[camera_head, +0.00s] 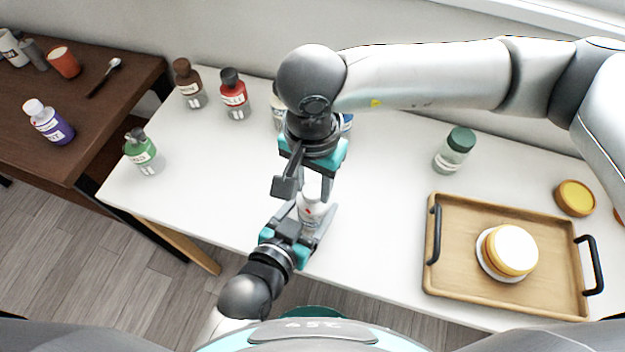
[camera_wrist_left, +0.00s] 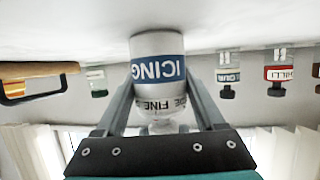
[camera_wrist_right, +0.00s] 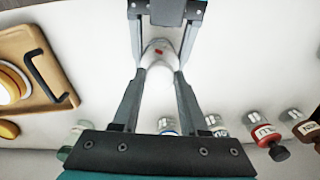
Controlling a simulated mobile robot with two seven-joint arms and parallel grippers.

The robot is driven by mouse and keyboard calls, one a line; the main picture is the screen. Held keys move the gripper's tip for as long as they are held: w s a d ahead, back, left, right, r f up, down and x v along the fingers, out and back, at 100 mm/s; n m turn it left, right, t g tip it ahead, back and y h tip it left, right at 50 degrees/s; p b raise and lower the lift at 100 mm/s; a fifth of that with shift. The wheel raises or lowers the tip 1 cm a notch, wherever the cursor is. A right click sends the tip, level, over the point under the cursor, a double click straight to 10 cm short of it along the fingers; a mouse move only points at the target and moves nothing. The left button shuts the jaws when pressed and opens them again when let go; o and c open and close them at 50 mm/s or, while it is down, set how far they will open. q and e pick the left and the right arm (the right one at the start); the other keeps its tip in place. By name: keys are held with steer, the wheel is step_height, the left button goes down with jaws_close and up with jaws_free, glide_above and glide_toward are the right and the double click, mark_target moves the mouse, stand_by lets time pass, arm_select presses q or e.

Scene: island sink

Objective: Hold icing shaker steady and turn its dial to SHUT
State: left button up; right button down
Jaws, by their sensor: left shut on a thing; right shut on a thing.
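The icing shaker (camera_head: 309,212) is white and stands on the white worktop between my two grippers. In the left wrist view the shaker (camera_wrist_left: 158,68) appears upside down, with a blue ICING band. My left gripper (camera_head: 314,228) comes in low from the front and is shut around its body. My right gripper (camera_head: 312,190) points down from above and is shut on its top. In the right wrist view the white top (camera_wrist_right: 160,58) shows a small red mark between the fingers. The dial's setting cannot be read.
A wooden tray (camera_head: 440,285) with black handles holds a round cake (camera_head: 513,249) on the right. A green-lidded jar (camera_head: 455,150) stands behind it. Several spice bottles, including a red one (camera_head: 234,94) and a green one (camera_head: 143,150), stand left. A brown table (camera_head: 110,110) adjoins the worktop.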

mark_target(312, 190)
stand_by(0.5)
steer(key=shift+c, duration=2)
jaws_free()
steer(key=shift+r, duration=0.15)
step_height(312, 190, up, 12)
arm_select(q)
steer(key=o, duration=1.5)
steer(key=shift+c, duration=0.2)
